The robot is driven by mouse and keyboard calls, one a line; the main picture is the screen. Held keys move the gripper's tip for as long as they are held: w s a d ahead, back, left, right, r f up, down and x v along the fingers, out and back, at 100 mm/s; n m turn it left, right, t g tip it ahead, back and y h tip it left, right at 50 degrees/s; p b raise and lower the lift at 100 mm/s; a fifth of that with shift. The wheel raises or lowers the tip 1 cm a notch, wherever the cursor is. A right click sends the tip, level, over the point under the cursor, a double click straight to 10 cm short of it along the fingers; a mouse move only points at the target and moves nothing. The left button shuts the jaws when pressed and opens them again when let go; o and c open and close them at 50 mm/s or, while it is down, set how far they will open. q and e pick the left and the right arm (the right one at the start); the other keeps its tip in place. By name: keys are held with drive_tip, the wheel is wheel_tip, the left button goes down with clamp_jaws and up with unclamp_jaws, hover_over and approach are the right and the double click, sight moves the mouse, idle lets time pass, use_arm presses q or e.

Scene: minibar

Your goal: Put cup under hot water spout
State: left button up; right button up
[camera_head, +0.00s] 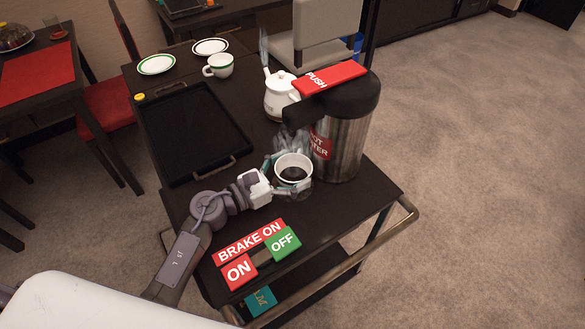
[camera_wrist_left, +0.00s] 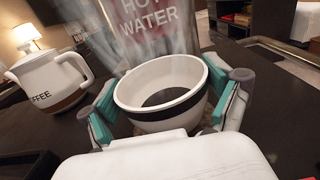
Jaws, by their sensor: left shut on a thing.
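A white cup (camera_head: 294,160) with a dark band stands out in front of the hot water dispenser (camera_head: 338,148). Its inside looks dark. My left gripper (camera_head: 290,176) is shut around the cup's sides; in the left wrist view, teal finger pads flank the cup (camera_wrist_left: 150,117). The cup looks upright, close to the dispenser's steel body and near its black spout. Wispy steam or water shows around the spout and behind the cup. I cannot tell if the cup is exactly below the outlet or touches the cart top. My right gripper is not in view.
A red PUSH lever (camera_head: 330,78) tops the dispenser. A white coffee pot (camera_head: 280,97) stands behind it. A black tray (camera_head: 192,135) lies left, with a green-rimmed cup (camera_head: 218,66) and saucers beyond. Brake buttons (camera_head: 255,255) sit at the cart's near end.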

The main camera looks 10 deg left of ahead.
use_arm(q)
drive_tip(key=o, duration=1.1)
drive_tip(key=shift+c, duration=0.2)
drive_tip(key=shift+r, duration=0.1)
drive_tip(key=shift+s+a, duration=0.1)
drive_tip(key=shift+a, duration=0.05)
drive_tip(key=b+v, duration=0.2)
drive_tip(key=v, duration=0.8)
drive_tip(key=shift+s+a, duration=0.2)
drive_tip(key=shift+s, duration=0.1)
drive_tip(key=shift+s+a, duration=0.35)
